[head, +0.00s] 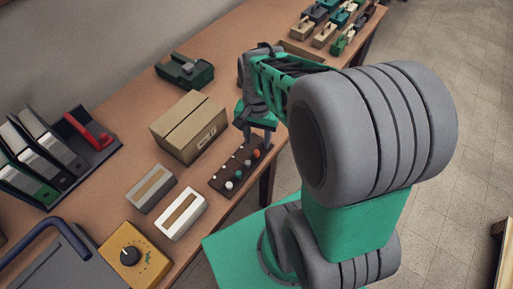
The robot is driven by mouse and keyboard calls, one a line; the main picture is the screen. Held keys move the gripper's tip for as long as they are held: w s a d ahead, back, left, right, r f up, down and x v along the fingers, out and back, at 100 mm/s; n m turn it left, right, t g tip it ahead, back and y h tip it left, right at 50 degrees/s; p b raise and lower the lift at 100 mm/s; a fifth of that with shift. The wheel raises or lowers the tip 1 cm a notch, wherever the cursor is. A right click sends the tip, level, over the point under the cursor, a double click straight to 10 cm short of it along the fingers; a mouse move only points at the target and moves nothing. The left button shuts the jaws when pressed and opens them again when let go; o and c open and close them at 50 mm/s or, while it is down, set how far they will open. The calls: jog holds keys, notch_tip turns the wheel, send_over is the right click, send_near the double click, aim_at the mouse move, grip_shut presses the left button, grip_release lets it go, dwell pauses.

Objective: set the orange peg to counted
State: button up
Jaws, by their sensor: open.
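A dark brown peg board (216,182) lies along the front edge of the table, with several pegs in a row on it. The orange peg (256,154) stands at the far end of the row, and whitish pegs (229,186) stand nearer. My gripper (258,141) points down over the far end of the board, with its fingers apart, close above or around the orange peg. I cannot tell whether the fingers touch it. Any marking for counted is too small to read.
A cardboard box (188,127) stands just left of the board. A grey block (152,188) and a white block (180,214) lie nearer. A yellow dial box (135,257), binders (40,150), a green device (185,72) and small bins (325,34) stand around the table (120,125).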

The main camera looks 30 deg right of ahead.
aim_at(257, 152)
jog(key=m, duration=0.2)
jog(key=shift+w+r+m, duration=0.3)
jog(key=shift+w+r, duration=0.05)
jog(key=shift+w, duration=0.05)
jog(key=m, duration=0.3)
jog(key=shift+f+m, duration=0.2)
jog(key=shift+m, duration=0.1)
notch_tip(257, 152, down, 7)
jog(key=shift+f, duration=0.2)
jog(key=shift+c, duration=0.2)
grip_shut()
dwell(0.3)
